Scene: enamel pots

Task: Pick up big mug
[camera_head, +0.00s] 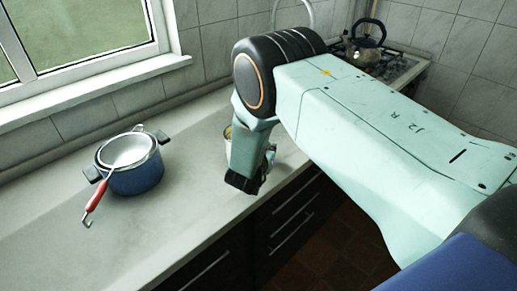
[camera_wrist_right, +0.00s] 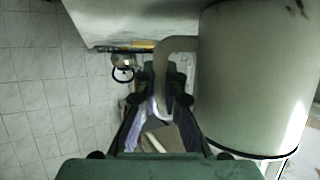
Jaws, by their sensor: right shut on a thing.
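The big mug fills the right of the right wrist view (camera_wrist_right: 255,75) as a large pale cylinder with a dark rim line. Its curved handle (camera_wrist_right: 168,52) passes between the two dark fingers of my right gripper (camera_wrist_right: 162,88), which is shut on it. In the head view my right gripper (camera_head: 268,160) is low over the counter near its front edge. My left gripper is not in view.
A blue pot (camera_head: 136,178) with dark handles stands on the counter (camera_head: 60,235) at left. A strainer (camera_head: 128,149) with a red handle (camera_head: 97,197) rests on it. A kettle (camera_head: 366,40) sits on the stove (camera_head: 398,68) at the back right. The front-left counter is clear.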

